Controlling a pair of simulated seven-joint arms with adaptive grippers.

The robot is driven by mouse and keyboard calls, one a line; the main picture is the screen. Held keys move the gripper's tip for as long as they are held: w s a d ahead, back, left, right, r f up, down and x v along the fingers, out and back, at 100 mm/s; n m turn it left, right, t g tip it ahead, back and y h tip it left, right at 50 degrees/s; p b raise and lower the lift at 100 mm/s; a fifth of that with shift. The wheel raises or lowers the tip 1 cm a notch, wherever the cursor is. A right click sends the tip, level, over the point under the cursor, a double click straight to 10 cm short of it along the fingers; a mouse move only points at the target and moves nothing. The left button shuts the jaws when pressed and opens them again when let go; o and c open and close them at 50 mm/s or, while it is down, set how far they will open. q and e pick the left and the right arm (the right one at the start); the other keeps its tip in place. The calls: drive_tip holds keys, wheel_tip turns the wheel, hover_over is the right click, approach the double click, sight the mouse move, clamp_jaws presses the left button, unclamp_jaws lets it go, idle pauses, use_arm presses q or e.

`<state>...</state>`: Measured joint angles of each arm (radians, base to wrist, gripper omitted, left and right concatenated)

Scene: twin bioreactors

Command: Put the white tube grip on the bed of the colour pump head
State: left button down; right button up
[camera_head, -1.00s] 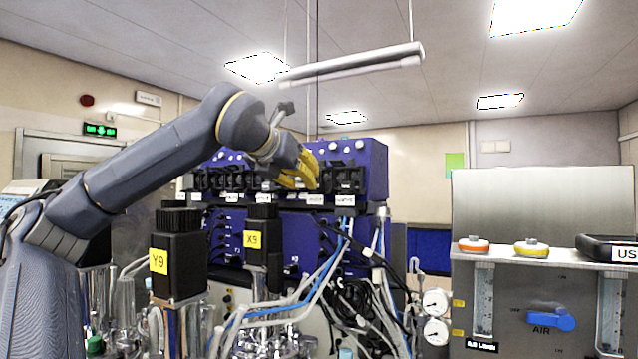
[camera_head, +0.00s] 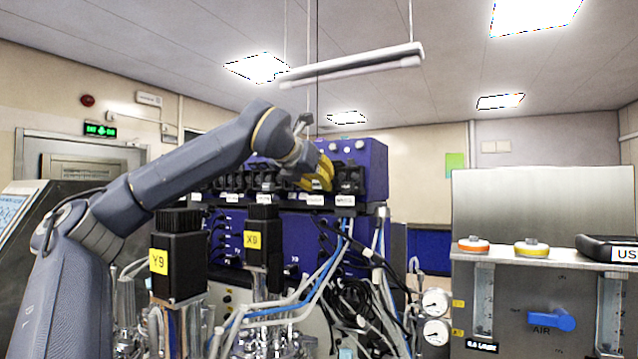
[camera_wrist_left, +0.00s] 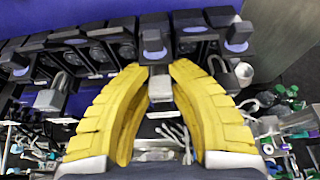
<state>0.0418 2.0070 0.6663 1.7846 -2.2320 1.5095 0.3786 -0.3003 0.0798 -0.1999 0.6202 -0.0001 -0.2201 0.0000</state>
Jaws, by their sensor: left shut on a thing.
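My left gripper (camera_head: 322,174) is at the row of black pump heads on the blue unit, right of the row's middle. Its yellow fingers also show in the left wrist view (camera_wrist_left: 158,72), shut on a small white block, the white tube grip (camera_wrist_left: 160,89). The grip is between the fingers near their tips. A black pump head (camera_wrist_left: 155,38) is straight ahead of the fingertips. I cannot read which one is the colour pump head, and I cannot tell if the grip touches a bed. My right gripper is not in view.
More black pump heads (camera_wrist_left: 103,47) stand close on the left, with another (camera_wrist_left: 232,34) on the right. A small white cup (camera_wrist_left: 244,72) is right of the fingers. Tubes (camera_head: 330,270) hang below the blue unit (camera_head: 375,170). Black motors (camera_head: 178,262) stand in front.

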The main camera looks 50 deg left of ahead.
use_arm(q)
drive_tip(key=shift+f, duration=0.15)
drive_tip(key=c, duration=1.3)
unclamp_jaws()
drive_tip(key=shift+f, duration=0.1)
drive_tip(key=shift+o, duration=0.2)
drive_tip(key=shift+s+d+r, duration=0.2)
drive_tip(key=shift+s+r, duration=0.25)
drive_tip(key=shift+s, duration=0.05)
drive_tip(key=v, duration=1)
drive_tip(key=shift+s, duration=0.35)
drive_tip(key=shift+d+r, duration=0.1)
drive_tip(key=shift+d, duration=0.05)
